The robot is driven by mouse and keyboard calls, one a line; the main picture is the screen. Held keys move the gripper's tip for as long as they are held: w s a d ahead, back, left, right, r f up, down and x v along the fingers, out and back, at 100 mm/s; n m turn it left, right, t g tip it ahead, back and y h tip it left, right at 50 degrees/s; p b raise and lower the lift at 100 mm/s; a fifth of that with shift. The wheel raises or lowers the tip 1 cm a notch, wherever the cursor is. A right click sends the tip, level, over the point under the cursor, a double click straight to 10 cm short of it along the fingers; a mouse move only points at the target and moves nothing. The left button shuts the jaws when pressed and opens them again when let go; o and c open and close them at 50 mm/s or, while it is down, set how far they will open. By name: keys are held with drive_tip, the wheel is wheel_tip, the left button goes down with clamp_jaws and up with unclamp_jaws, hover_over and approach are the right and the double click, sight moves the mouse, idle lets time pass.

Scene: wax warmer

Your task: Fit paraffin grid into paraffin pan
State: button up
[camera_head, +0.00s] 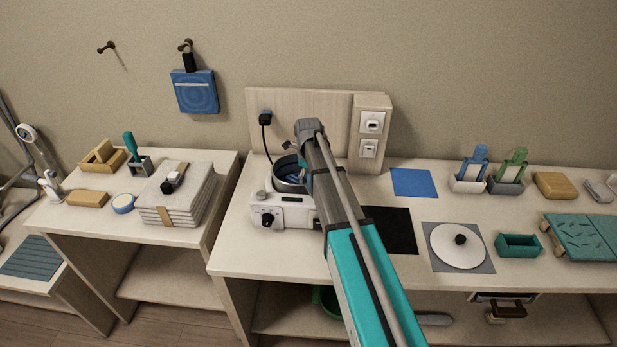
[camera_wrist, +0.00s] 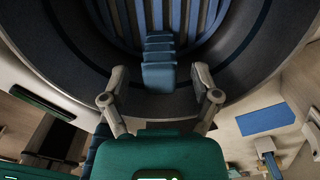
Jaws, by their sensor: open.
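The paraffin pan is the dark round well of the white warmer (camera_head: 283,210) on the middle counter; its dark wall (camera_wrist: 60,60) curves across the wrist view. The blue slatted paraffin grid (camera_wrist: 122,22) lies inside the pan's ring, with a blue ribbed upright handle (camera_wrist: 158,62) at its near side. A bit of blue shows in the pan in the head view. My gripper (camera_wrist: 160,75) is open, with one finger on each side of the handle and gaps visible between. The arm hides part of the pan in the head view. Whether the grid sits fully flat is unclear.
A wooden backboard (camera_head: 310,115) with a socket post (camera_head: 371,130) stands behind the warmer. A black mat (camera_head: 390,231), a white lid (camera_head: 458,246) and a blue mat (camera_head: 414,182) lie to the right. Stacked towels (camera_head: 178,195) lie on the left table.

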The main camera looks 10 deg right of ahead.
drive_tip(key=shift+r+p, duration=3.4)
drive_tip(key=shift+r, duration=0.1)
drive_tip(key=shift+r+p, duration=0.3)
drive_tip(key=shift+r, duration=0.05)
